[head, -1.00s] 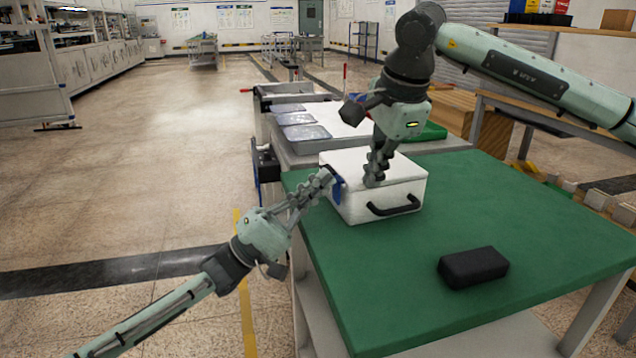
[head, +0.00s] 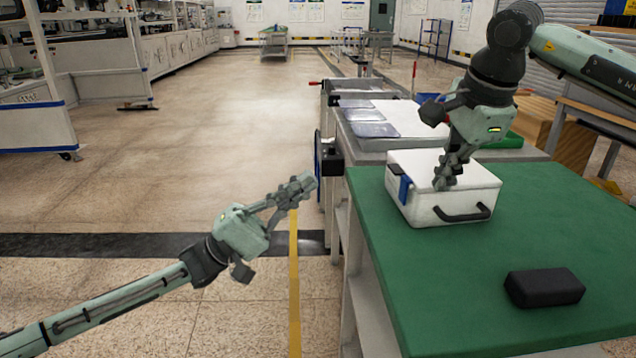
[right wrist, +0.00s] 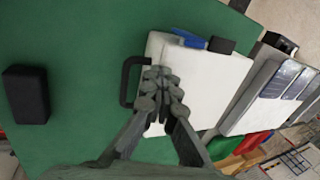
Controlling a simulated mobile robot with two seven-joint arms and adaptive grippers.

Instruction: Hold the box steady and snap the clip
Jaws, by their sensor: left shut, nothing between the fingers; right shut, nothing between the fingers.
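A white box (head: 470,205) with a black handle (head: 462,214) on its front sits on the green table top. A blue clip (head: 405,189) lies against its left side; in the right wrist view the clip (right wrist: 190,40) shows at the box's edge. My right gripper (head: 441,183) is shut and empty, with its fingertips at the lid; I cannot tell how firmly they touch. It hides part of the lid. My left gripper (head: 306,185) is shut and empty, in the air left of the table, clear of the box and clip.
A black block (head: 544,287) lies on the green table (head: 450,290) near the front right. Behind stands a cart with grey sheets (head: 372,130) and a green tray (head: 505,140). The table's left edge lies between my left gripper and the box. Open floor is at left.

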